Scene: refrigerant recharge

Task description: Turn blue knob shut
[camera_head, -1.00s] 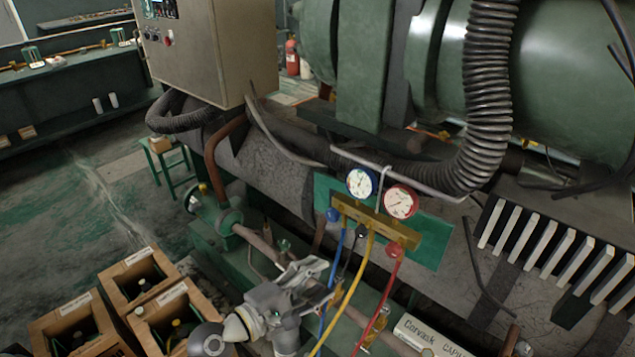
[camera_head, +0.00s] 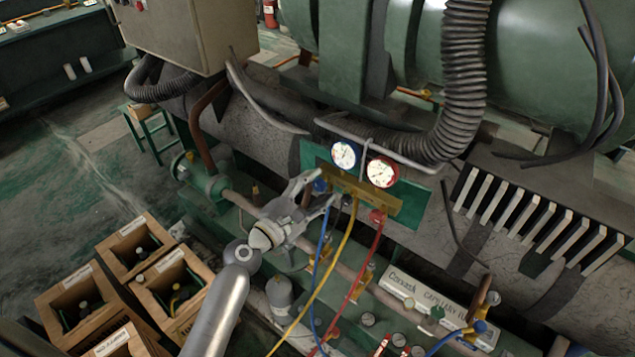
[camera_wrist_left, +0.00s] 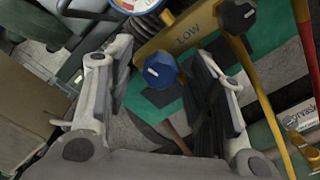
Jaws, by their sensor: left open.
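The blue knob (camera_head: 320,186) sits at the left end of the brass gauge manifold (camera_head: 368,193), under the blue-rimmed gauge (camera_head: 344,155). My left gripper (camera_head: 322,190) is open in front of it, its fingers pointing at the manifold. In the left wrist view the blue knob (camera_wrist_left: 160,70) shows between my two open fingers (camera_wrist_left: 163,62), with a gap on each side. The brass bar there reads "LOW" (camera_wrist_left: 187,34). I cannot tell whether the fingertips reach past the knob. My right gripper is not in view.
A red knob (camera_head: 377,216) sits at the manifold's right end, by a red-rimmed gauge (camera_head: 381,172). A dark knob (camera_wrist_left: 237,15) is at the upper right in the wrist view. Blue, yellow (camera_head: 338,262) and red hoses hang below. Wooden crates (camera_head: 130,246) stand at left.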

